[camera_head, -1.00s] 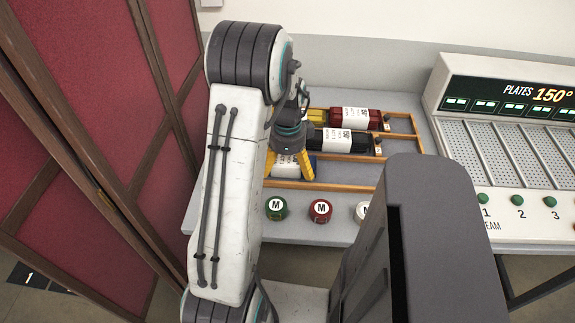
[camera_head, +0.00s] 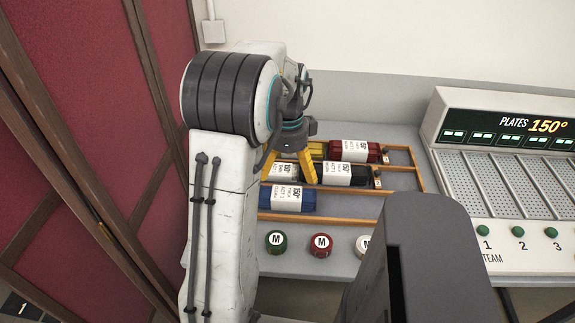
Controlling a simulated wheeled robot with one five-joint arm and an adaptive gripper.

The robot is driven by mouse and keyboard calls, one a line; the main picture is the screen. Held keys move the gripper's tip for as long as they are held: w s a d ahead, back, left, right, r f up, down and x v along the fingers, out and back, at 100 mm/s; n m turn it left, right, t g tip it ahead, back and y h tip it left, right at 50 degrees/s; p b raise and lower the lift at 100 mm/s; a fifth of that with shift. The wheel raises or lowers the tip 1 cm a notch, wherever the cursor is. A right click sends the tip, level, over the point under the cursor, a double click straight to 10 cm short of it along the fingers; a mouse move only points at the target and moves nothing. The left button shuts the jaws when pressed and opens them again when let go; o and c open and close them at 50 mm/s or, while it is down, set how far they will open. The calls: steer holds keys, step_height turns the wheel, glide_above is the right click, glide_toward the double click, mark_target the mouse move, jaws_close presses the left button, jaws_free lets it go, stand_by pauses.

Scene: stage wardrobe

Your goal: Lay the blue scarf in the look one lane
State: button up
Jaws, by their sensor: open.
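A blue rolled scarf (camera_head: 287,200) with a white label band lies in the front lane of a wooden-railed rack (camera_head: 400,184) on the grey table. My gripper (camera_head: 289,175) has yellow fingers, spread open and pointing down. In the picture its tips are just above and behind the blue scarf, near the middle lane; it appears empty. I cannot tell which lane is look one, as no lane sign is legible.
A black roll (camera_head: 337,173) lies in the middle lane and a red roll (camera_head: 354,151) in the back lane, beside a yellow one (camera_head: 317,150). Green (camera_head: 275,242), red (camera_head: 320,245) and white round items marked M stand in front. A steam plate unit (camera_head: 500,160) is at right, a red folding screen (camera_head: 90,120) at left.

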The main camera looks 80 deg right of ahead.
steer(key=shift+r, duration=0.5)
steer(key=w+a+r+n+t+h, duration=0.1)
steer(key=w+a+r+n, duration=0.2)
steer(key=w+a+n, duration=0.65)
steer(key=w+a+r+n, duration=0.3)
steer(key=w+a+n, duration=0.25)
steer(key=w, duration=0.65)
steer(key=a+f+n+t+y, duration=0.1)
steer(key=a+n+t, duration=0.1)
steer(key=a+n, duration=1.8)
steer(key=a, duration=0.5)
steer(key=shift+s+t, duration=0.3)
steer(key=shift+d, duration=0.15)
